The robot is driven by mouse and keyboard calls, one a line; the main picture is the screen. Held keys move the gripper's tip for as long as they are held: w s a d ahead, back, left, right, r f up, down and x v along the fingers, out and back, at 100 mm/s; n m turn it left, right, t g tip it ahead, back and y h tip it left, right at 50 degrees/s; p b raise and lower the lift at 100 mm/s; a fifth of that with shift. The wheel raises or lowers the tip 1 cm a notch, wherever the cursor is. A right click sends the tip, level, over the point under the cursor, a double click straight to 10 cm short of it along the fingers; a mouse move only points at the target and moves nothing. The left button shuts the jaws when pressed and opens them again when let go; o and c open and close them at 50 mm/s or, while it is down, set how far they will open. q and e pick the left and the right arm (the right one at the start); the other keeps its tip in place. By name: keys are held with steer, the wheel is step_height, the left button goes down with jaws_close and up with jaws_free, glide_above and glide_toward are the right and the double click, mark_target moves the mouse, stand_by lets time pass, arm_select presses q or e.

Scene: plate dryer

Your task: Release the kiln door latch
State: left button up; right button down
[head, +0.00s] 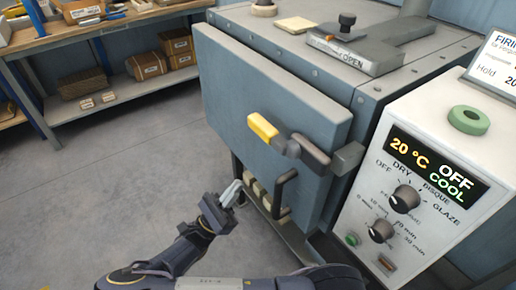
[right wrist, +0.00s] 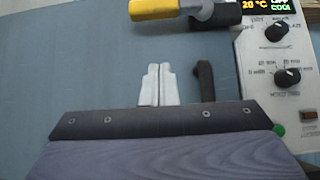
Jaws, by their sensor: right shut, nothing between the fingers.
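The kiln door (head: 255,85) is a large grey-blue panel on the kiln's front. Its latch is a lever with a yellow grip (head: 262,127) pointing left and a dark arm (head: 312,151) reaching right toward a grey block (head: 348,158) at the door's edge. In the right wrist view the yellow grip (right wrist: 155,8) is at the top. A black pull handle (head: 284,195) is below the latch. My right gripper (head: 231,192) is shut and empty, below and left of the yellow grip, apart from it. In the right wrist view its fingertips (right wrist: 159,66) are together.
A white control panel (head: 390,190) reading 20 °C, OFF and COOL stands right of the door, with a green ring (head: 468,120) on top. A shelf unit (head: 100,27) with boxes stands at the back left. The floor left of the kiln is clear.

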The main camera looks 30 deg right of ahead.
steer(key=p, duration=0.2)
glide_toward(277, 134)
steer(key=w+d+f, duration=0.3)
steer(key=w+d, duration=0.1)
steer(key=shift+g, duration=0.3)
step_height(277, 134, up, 4)
steer(key=shift+w+d+p, duration=0.1)
steer(key=shift+d+p, duration=0.1)
steer(key=shift+p, duration=0.35)
steer(key=shift+m, duration=0.3)
